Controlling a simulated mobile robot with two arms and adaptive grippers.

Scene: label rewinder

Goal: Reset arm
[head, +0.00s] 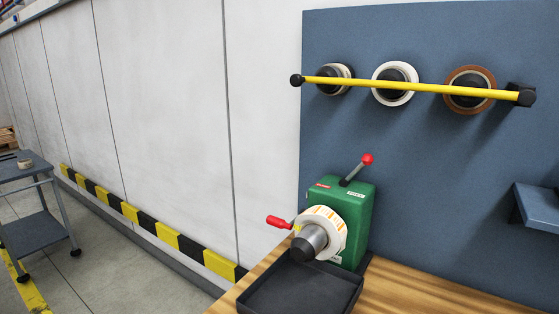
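A green label rewinder (352,210) stands on a wooden bench (408,290) at the lower right in the head view. A roll of labels (322,228) with yellow-orange marks sits around its grey spindle (309,243). A red-knobbed lever (357,169) rises from its top, tilted to the right. A red crank handle (279,222) sticks out on its left side. A yellow bar (415,87) with black ends runs across three rolls on pegs on the blue panel. Neither of my grippers is in view.
A black tray (300,288) lies in front of the rewinder. The three pegs hold a left roll (347,72), a white roll (393,101) and a brown roll (472,108). A grey shelf (538,208) is at right. A cart (33,232) stands at far left.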

